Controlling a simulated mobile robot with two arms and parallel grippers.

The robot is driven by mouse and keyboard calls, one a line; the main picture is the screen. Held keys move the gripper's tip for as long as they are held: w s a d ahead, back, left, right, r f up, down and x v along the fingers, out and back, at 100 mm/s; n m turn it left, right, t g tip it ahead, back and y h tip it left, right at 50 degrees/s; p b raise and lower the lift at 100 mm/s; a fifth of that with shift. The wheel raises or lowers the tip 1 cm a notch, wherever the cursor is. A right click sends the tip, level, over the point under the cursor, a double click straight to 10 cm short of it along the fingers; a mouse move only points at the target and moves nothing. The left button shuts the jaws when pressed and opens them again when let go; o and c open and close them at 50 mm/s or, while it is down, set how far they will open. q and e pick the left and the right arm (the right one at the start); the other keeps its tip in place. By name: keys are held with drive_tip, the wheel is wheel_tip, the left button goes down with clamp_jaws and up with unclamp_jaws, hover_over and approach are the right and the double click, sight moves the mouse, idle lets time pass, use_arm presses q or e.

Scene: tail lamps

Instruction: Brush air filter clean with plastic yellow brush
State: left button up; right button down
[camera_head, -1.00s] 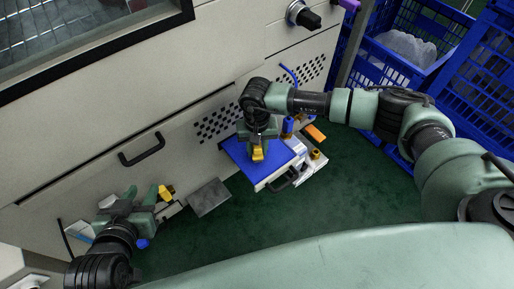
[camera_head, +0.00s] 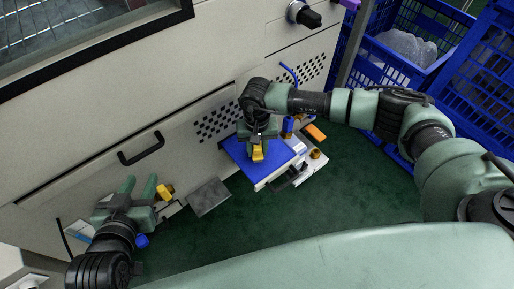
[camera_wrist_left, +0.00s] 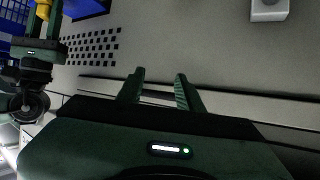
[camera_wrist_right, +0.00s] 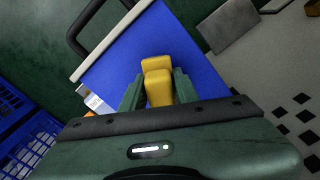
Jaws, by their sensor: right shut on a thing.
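My right gripper (camera_head: 258,146) is shut on a yellow block-shaped brush (camera_head: 258,153). In the right wrist view the brush (camera_wrist_right: 157,82) stands out between the fingers, over a flat blue panel (camera_wrist_right: 190,45). The blue panel (camera_head: 240,152) sits in a pulled-out, light-edged tray with a dark handle, probably the air filter. The brush is on or just above it; contact cannot be told. My left gripper (camera_head: 141,186) is open and empty near the machine's lower front. Its parted fingers (camera_wrist_left: 160,85) show in the left wrist view.
A yellow part (camera_head: 165,191) lies just right of my left gripper. A grey plate (camera_head: 209,197) is left of the tray. An orange item (camera_head: 315,132) is at its right. Blue crates (camera_head: 405,50) stand at the right. Green floor (camera_head: 230,235) is clear in front.

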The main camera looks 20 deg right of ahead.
use_arm(q)
drive_tip(key=shift+w+r, duration=0.2)
use_arm(e)
drive_tip(key=shift+f, duration=0.1)
use_arm(q)
drive_tip(key=shift+w+d+r+t, duration=0.1)
drive_tip(key=shift+w+r+t, duration=0.05)
drive_tip(key=shift+r+t, duration=0.15)
drive_tip(key=shift+w+d+r, duration=0.1)
drive_tip(key=shift+w+r, duration=0.15)
drive_tip(key=shift+r, duration=0.1)
use_arm(e)
drive_tip(key=shift+f, duration=0.15)
use_arm(q)
drive_tip(key=shift+w+d+r+t+h+b, duration=0.25)
drive_tip(key=shift+r+t+h+b, duration=0.1)
drive_tip(key=shift+r+t, duration=0.2)
use_arm(e)
drive_tip(key=shift+f, duration=0.15)
use_arm(q)
drive_tip(key=shift+w+r, duration=0.15)
drive_tip(key=shift+r, duration=0.1)
drive_tip(key=shift+r+t, duration=0.25)
use_arm(e)
drive_tip(key=shift+f, duration=0.1)
